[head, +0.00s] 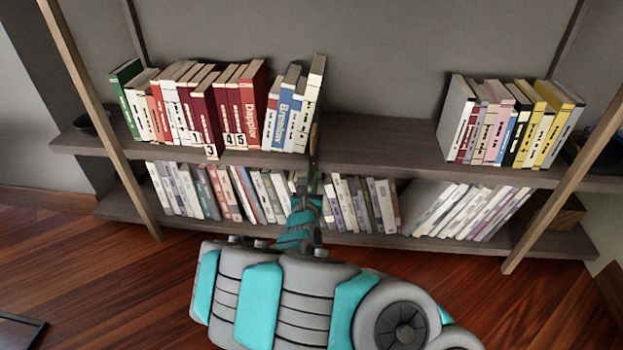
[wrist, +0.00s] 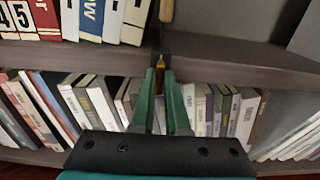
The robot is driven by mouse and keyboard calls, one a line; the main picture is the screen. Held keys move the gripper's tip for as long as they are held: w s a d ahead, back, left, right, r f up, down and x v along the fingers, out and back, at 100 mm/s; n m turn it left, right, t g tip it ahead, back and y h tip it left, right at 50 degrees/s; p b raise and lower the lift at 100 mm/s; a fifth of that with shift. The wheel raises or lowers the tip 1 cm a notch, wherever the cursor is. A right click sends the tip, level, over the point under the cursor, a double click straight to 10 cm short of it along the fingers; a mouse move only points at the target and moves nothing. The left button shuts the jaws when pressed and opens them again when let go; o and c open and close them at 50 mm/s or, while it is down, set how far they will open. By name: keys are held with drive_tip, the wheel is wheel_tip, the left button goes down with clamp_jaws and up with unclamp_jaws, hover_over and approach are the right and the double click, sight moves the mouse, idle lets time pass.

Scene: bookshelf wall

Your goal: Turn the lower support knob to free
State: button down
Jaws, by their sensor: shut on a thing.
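A small orange-brown knob (wrist: 160,61) shows between my fingertips at the front edge of the upper shelf, below a dark bracket. I take it as the lower support knob; its turn position cannot be made out. My gripper (wrist: 160,70), with green fingers, is shut on it. In the head view my gripper (head: 313,180) reaches up to the shelf edge from below, and the knob is too small to tell there. A brown upright piece (wrist: 167,11) stands above the shelf edge, right of the books; it also shows in the head view (head: 313,134).
The upper shelf (head: 375,150) holds a left row of books (head: 205,110) and a right row (head: 510,120), with a bare stretch between. Books (head: 365,205) fill much of the lower shelf, close behind my fingers. Wooden posts (head: 100,115) stand at both sides.

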drive_tip(key=shift+r+n, duration=0.1)
drive_tip(key=shift+n, duration=0.2)
drive_tip(key=n+p, duration=0.2)
drive_tip(key=shift+n, duration=0.3)
drive_tip(key=n, duration=1.4)
drive_tip(key=shift+a+f+n, duration=0.25)
drive_tip(key=shift+f+n, duration=0.05)
idle(0.4)
drive_tip(key=c, duration=0.9)
unclamp_jaws()
